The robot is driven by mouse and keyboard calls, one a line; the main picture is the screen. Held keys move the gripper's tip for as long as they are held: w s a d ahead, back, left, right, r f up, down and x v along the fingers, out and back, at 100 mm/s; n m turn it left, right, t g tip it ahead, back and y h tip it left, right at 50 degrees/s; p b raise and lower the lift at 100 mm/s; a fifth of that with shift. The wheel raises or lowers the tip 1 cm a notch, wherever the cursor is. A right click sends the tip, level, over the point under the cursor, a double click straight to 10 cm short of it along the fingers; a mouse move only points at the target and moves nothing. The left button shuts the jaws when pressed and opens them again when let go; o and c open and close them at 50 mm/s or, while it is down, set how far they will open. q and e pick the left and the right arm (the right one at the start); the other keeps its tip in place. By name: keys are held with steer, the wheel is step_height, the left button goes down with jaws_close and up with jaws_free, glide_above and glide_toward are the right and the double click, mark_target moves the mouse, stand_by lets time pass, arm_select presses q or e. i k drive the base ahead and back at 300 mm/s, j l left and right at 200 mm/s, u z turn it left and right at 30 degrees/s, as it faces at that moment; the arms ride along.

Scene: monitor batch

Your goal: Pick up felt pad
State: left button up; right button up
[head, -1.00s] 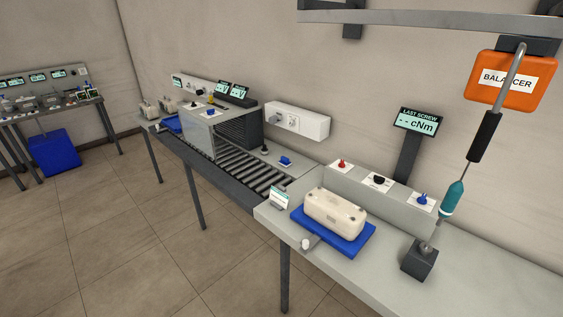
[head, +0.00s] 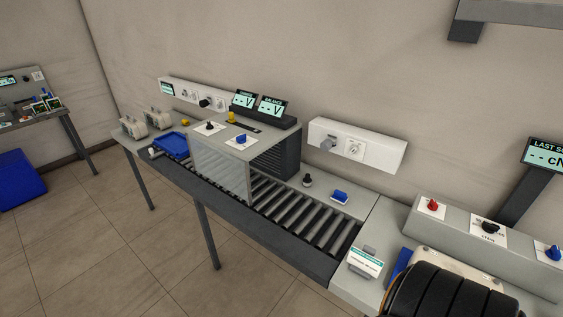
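No item is clearly marked as the felt pad. A blue flat mat (head: 399,266) shows at the lower right, partly under a cream housing (head: 440,262) and mostly hidden. Neither gripper's fingertips show. A black ribbed part, likely of my own arm, covers much of the housing at the bottom right.
The roller conveyor (head: 300,212) runs past a grey box station (head: 225,168) with two displays. A blue tray (head: 173,146) sits left of it. A small sign (head: 364,263) stands at the near bench's left end. Open floor lies at the lower left.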

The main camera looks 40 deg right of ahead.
mark_target(340, 196)
steer(key=i+z, duration=0.2)
steer(key=i, duration=0.2)
steer(key=i+j+z, duration=0.15)
steer(key=i, duration=0.2)
steer(key=i+j+z, duration=0.2)
steer(key=i, duration=0.15)
steer(key=i+j+z, duration=0.1)
steer(key=z, duration=0.35)
steer(key=i+j+z, duration=0.25)
steer(key=z, duration=0.15)
steer(key=i+j+z, duration=0.15)
steer(key=z, duration=0.3)
steer(key=i+j+z, duration=0.1)
steer(key=j+z, duration=0.6)
steer(key=z, duration=0.15)
steer(key=j+z, duration=0.4)
steer(key=i+l, duration=0.05)
